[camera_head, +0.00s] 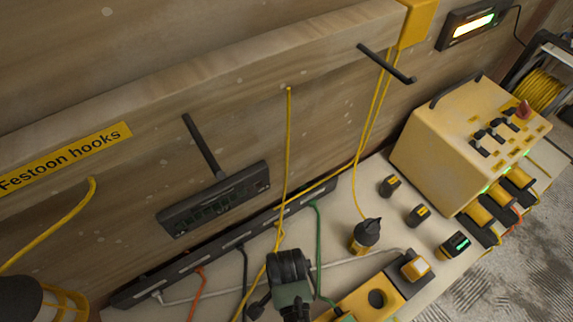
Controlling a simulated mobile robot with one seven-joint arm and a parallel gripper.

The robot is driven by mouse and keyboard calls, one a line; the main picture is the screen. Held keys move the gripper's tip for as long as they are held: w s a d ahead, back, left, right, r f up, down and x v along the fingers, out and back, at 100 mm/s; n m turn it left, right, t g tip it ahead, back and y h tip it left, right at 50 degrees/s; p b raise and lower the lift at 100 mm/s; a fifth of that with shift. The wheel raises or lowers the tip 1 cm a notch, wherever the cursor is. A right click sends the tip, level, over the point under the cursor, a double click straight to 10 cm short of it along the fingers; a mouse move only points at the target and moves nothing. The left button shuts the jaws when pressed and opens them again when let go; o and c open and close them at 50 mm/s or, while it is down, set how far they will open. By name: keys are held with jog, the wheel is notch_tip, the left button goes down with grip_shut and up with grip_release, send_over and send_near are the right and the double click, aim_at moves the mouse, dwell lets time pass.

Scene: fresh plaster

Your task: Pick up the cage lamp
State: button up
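The likely cage lamp (65,305) is at the bottom left corner, with a dark rounded body and yellow cage bars. The frame edge cuts it off, and what it rests on is hidden. A dark ringed cylinder on a grey-green piece (291,285) rises from the bottom middle. It looks like the end of my arm, well to the right of the lamp and apart from it. No separate fingertips can be made out, so its opening does not show.
A long black socket strip (225,245) with several cables lies along the wall. A black-topped yellow plug (366,236), small dark blocks (390,186) and a cream switch box (450,145) stand to the right. Black rods (203,148) jut from the wall. Yellow cords (288,150) hang down.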

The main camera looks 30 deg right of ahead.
grip_shut()
dwell(0.4)
jog(key=shift+r, duration=0.15)
